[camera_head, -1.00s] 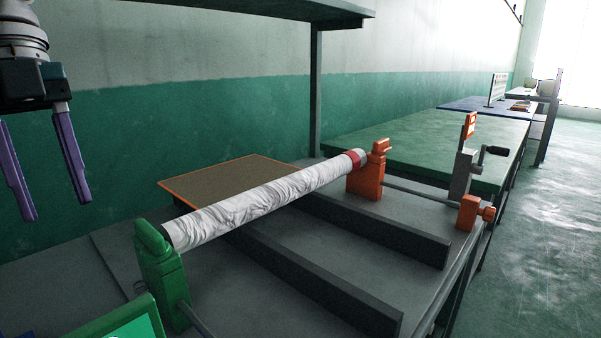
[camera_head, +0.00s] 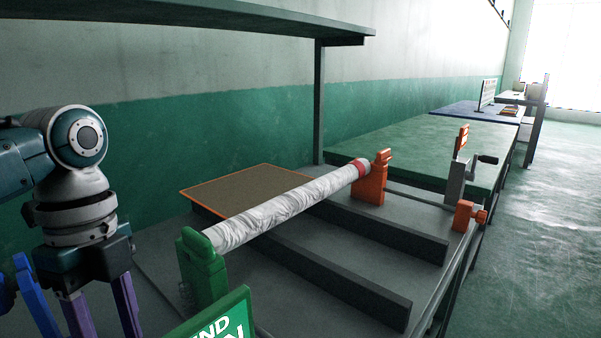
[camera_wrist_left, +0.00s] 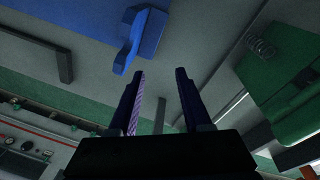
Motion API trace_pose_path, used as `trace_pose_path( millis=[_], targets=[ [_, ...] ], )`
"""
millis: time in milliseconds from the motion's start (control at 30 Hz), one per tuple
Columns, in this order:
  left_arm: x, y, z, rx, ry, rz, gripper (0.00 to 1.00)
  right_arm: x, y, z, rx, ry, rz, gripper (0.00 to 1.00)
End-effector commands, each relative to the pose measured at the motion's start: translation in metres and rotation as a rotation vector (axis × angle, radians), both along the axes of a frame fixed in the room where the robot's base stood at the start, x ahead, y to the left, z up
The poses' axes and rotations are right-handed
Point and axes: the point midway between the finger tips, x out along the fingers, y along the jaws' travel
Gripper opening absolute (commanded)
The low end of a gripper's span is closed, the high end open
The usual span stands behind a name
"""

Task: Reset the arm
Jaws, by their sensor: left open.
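My left gripper (camera_head: 106,325) hangs at the lower left of the head view, fingers pointing down, their tips at or beyond the bottom edge. Its two purple fingers stand apart with nothing between them. The left wrist view also shows the open gripper (camera_wrist_left: 162,80), its dark fingers spread and empty. A blue bracket (camera_wrist_left: 140,38) lies past the fingertips there, and a blue part (camera_head: 36,297) shows beside the gripper in the head view. I cannot tell whether they touch. My right gripper is in neither view.
A white-wrapped roller (camera_head: 285,210) rests between a green stand (camera_head: 203,275) and an orange stand (camera_head: 370,183). A brown board (camera_head: 240,190) lies behind it. A green sign (camera_head: 222,325) stands at the front. A shelf (camera_head: 200,22) overhangs the bench. Clear floor (camera_head: 530,260) lies at right.

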Motion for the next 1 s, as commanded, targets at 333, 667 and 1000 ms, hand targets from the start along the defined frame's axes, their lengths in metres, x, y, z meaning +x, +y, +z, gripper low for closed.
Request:
trace_pose_path(
  millis=[333, 667, 1000],
  targets=[
    [-0.1, -0.052, -0.02, -0.018, -0.135, 0.671, 0.49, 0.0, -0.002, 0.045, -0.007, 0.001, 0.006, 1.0],
    [-0.176, -0.039, 0.031, -0.084, -0.234, 1.348, 0.49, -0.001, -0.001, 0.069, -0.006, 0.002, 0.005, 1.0],
    [-0.204, -0.02, 0.113, -0.117, -0.287, 1.657, 0.49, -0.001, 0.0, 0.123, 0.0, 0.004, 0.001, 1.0]
  ],
)
